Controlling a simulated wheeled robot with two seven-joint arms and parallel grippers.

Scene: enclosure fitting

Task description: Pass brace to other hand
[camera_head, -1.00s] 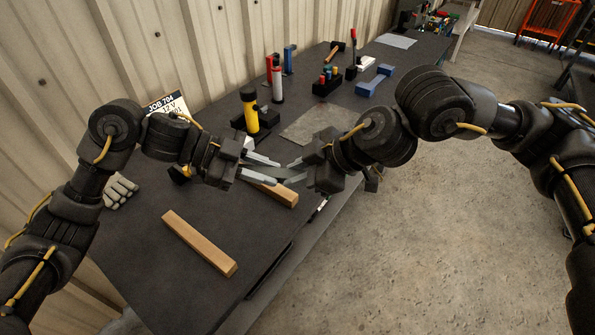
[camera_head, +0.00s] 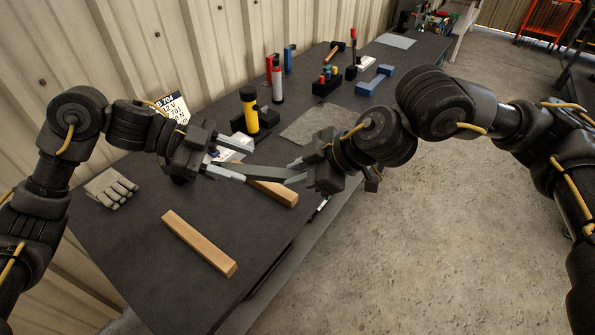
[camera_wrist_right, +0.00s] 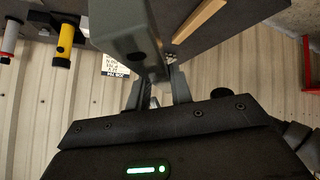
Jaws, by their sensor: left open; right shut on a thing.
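The brace is a grey metal bar (camera_head: 264,171) held above the table between my two grippers in the head view. My right gripper (camera_head: 293,173) is shut on its right end. In the right wrist view the brace (camera_wrist_right: 125,28) rises large from between the fingers (camera_wrist_right: 158,88) and hides part of the scene behind. My left gripper (camera_head: 243,165) is open, with its fingertips near the brace's left end. I cannot tell whether they touch it.
Two wooden bars, one in front (camera_head: 199,243) and one below the brace (camera_head: 275,192), lie on the dark table (camera_head: 150,270). A glove (camera_head: 111,187) lies at left. A yellow flashlight (camera_head: 250,112), blue part (camera_head: 374,81) and tools stand further back.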

